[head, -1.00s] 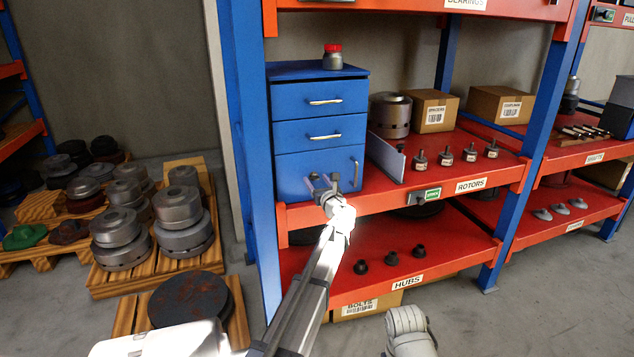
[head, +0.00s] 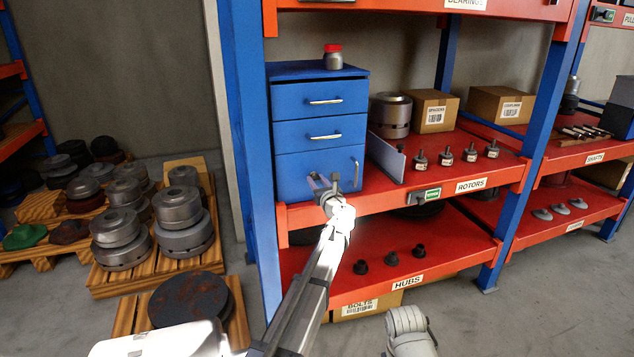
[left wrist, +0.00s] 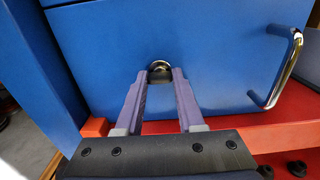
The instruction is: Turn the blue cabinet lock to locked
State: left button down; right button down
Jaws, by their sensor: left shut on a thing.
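The blue cabinet (head: 320,132) stands on the red shelf, with two drawers above a lower door. In the left wrist view its door (left wrist: 215,55) fills the background, and the round metal lock (left wrist: 159,68) sits low on it. My left gripper (head: 323,182) is at the lower door; in the left wrist view its purple fingers (left wrist: 160,77) are shut on the lock, one at each side. The fingers hide part of the lock, and I cannot tell which way it is turned. Only part of my right arm shows at the bottom of the head view; its gripper is not visible.
The door's metal handle (left wrist: 281,68) stands out right of the fingers. A grey upright plate (head: 385,157) is right of the cabinet, and a red-lidded jar (head: 333,58) stands on top. A blue post (head: 252,150) rises close on the left.

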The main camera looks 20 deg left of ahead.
pick_arm(q)
jog(key=shift+n, duration=9.1)
jog(key=c, duration=0.5)
grip_release()
